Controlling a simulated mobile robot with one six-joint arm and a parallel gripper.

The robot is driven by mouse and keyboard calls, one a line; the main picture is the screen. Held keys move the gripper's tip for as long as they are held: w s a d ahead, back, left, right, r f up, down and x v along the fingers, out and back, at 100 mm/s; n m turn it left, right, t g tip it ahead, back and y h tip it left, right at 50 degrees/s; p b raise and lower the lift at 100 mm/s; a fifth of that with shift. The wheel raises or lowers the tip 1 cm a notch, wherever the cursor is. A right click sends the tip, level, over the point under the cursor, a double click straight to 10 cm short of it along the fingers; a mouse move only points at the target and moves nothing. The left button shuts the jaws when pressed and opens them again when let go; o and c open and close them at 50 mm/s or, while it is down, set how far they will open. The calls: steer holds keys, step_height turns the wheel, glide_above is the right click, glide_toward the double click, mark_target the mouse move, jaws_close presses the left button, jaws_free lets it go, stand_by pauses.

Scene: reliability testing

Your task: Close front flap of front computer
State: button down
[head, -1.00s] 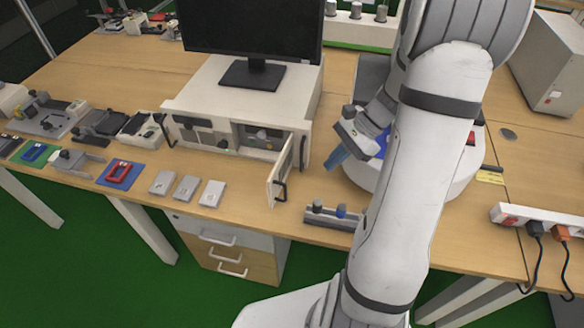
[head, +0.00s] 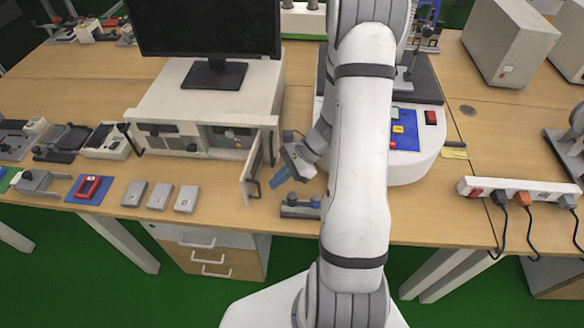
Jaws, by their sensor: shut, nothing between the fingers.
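The front computer (head: 205,98) is a white box lying flat on the wooden desk under a black monitor. Its front flap (head: 251,168) stands swung open at the right part of the front face, sticking out toward the desk's front edge, with a dark handle on its outer side. The compartment behind it is exposed. A small gap seems to lie between the fingertips and the flap handle; contact is hard to tell.
A small grey stand with knobs (head: 300,207) sits right of the flap, below my gripper. Several grey blocks (head: 158,196) lie left of the flap. A round white unit with a blue panel (head: 418,165) and a power strip (head: 518,187) are to the right.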

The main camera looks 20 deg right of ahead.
steer(key=shift+a, duration=1.05)
steer(key=shift+w+f+m, duration=0.1)
steer(key=shift+w+m, duration=0.05)
steer(key=shift+m, duration=0.15)
